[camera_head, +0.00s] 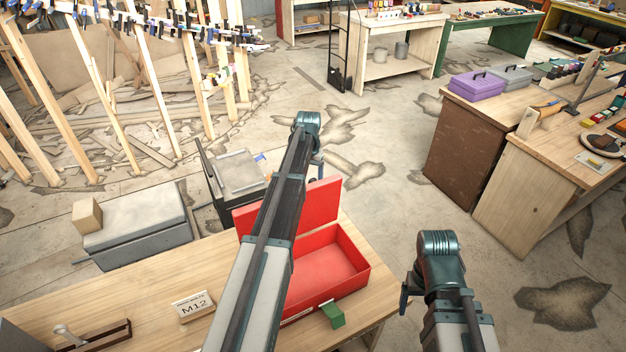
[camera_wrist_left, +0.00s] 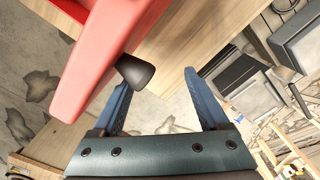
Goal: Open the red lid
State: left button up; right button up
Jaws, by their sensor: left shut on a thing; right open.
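The red box (camera_head: 335,268) stands on the wooden table, and its inside shows. Its red lid (camera_head: 318,202) stands raised at the back, partly hidden by my left arm. In the left wrist view the lid (camera_wrist_left: 95,65) has a black knob (camera_wrist_left: 135,72). My left gripper (camera_wrist_left: 160,88) is at the lid. Its fingers stand apart in the picture, with the knob at the left finger; how the knob is gripped is unclear. In the head view this gripper is mostly hidden. My right gripper (camera_head: 404,298) is open and empty, right of the box.
A green piece (camera_head: 333,314) is at the box's front. An M12 box (camera_head: 193,306) and a wooden tray (camera_head: 95,338) lie on the table (camera_head: 245,325). Grey cases (camera_head: 135,220) stand behind. A purple toolbox (camera_head: 477,86) is on a far bench. Floor at right is free.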

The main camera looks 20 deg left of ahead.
pick_arm(q)
jog(key=shift+o, duration=0.5)
jog(key=shift+s+a, duration=0.15)
jog(key=shift+s, duration=0.05)
jog(key=shift+w+r, duration=0.1)
notch_tip(320, 180, up, 7)
jog(key=p, duration=0.7)
jog(key=shift+r, duration=0.15)
jog(key=shift+w+d, duration=0.15)
jog(key=shift+d, duration=0.05)
